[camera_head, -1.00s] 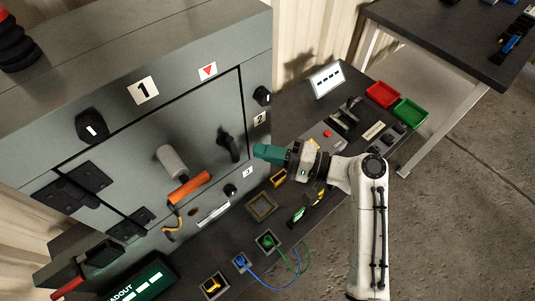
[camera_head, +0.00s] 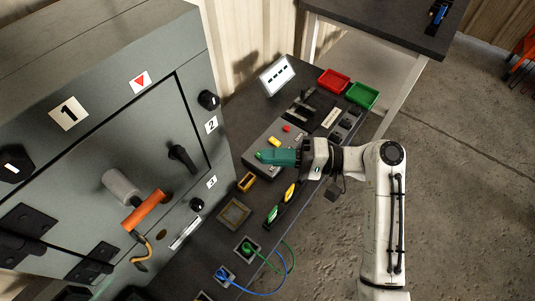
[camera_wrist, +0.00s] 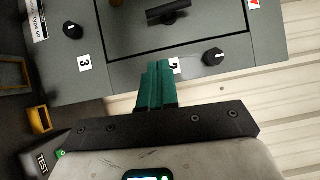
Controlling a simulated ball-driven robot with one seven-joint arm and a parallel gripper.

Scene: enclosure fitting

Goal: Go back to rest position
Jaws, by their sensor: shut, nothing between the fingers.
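My gripper (camera_head: 262,157) has teal fingers that are shut with nothing between them. In the head view it is over the grey button box (camera_head: 262,143) on the dark bench, right of the grey enclosure (camera_head: 120,110). I cannot tell its exact height above the box. In the wrist view the shut fingers (camera_wrist: 156,68) point toward the enclosure front, near the label 2, with a black knob (camera_wrist: 213,57) to their right. My arm reaches in from the right side of the head view.
Red (camera_head: 333,80) and green (camera_head: 362,95) trays sit at the bench's far end. A white sign (camera_head: 277,75) stands behind the button box. Green and blue cables (camera_head: 262,289) loop over the near bench. An orange handle (camera_head: 144,209) juts from the enclosure. Open floor lies right.

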